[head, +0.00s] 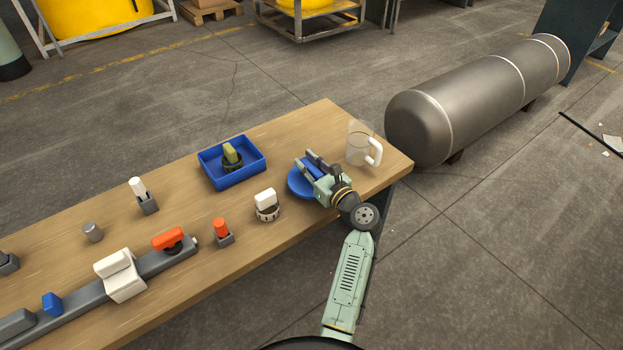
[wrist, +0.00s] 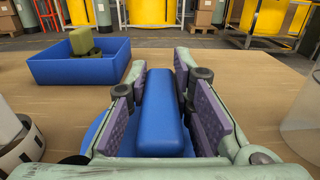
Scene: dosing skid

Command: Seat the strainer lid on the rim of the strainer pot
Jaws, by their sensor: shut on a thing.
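The strainer lid appears to be the blue disc (head: 297,184) with an upright blue bar handle (wrist: 160,115). My gripper (head: 318,167) is shut on that handle, with a purple pad on each side of the bar. The disc is partly hidden under the jaws; I cannot tell whether it touches the table. The strainer pot appears to be the clear, open-topped vessel (head: 359,148) with a white side handle, upright right of my gripper near the table's corner. Its clear wall also shows at the right edge of the wrist view (wrist: 303,122). The lid is apart from the pot.
A blue tray (head: 246,177) holding an olive-topped dark part stands left of my gripper. A white-topped ringed part (head: 267,208) is close by at the lower left. A grey pipe assembly with a red handle (head: 168,238) lies further left. Bare table (head: 310,122) lies behind.

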